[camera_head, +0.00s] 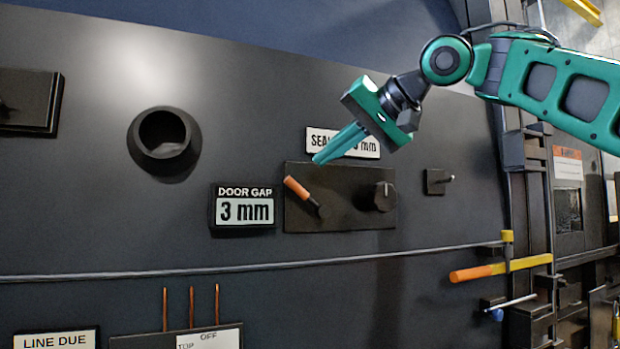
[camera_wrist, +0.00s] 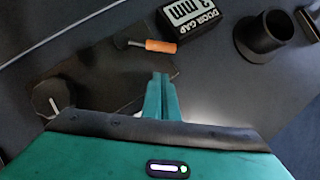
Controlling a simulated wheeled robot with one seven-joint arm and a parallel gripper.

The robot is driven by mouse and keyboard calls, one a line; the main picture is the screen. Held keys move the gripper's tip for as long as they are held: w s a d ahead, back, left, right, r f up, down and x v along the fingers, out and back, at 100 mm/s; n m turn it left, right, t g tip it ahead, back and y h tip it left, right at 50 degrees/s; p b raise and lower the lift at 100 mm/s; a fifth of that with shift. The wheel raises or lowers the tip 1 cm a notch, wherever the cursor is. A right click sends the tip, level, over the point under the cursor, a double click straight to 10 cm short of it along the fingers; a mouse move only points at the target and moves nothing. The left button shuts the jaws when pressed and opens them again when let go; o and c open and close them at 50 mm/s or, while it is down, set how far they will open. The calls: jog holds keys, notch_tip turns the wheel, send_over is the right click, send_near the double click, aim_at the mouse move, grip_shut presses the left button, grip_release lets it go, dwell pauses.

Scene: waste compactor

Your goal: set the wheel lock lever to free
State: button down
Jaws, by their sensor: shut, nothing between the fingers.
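A small lever with an orange grip (camera_head: 297,188) sits on a dark plate (camera_head: 345,218) and tilts up and left from its pivot. In the wrist view its orange grip (camera_wrist: 160,46) lies just beyond my fingertips. A larger orange and yellow lever (camera_head: 478,272) sticks out near the right rail. No readable label tells which one is the wheel lock lever. My gripper (camera_head: 320,160) is shut and empty, above and slightly right of the small lever in the head view. Its fingers also show in the wrist view (camera_wrist: 161,80), apart from the grip.
A round knob (camera_head: 383,196) shares the plate. A "DOOR GAP 3 mm" display (camera_head: 243,208) is left of it, and a round black port (camera_head: 164,140) is further left. My gripper partly covers a sign (camera_head: 365,147). A long rod (camera_head: 200,275) crosses the panel below.

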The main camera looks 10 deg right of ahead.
aim_at(304, 195)
jog(key=a+f, duration=0.1)
jog(key=w+a+f, duration=0.1)
jog(key=a+f, duration=0.1)
jog(key=shift+a+f, duration=0.1)
jog(key=shift+f, duration=0.15)
dwell(0.4)
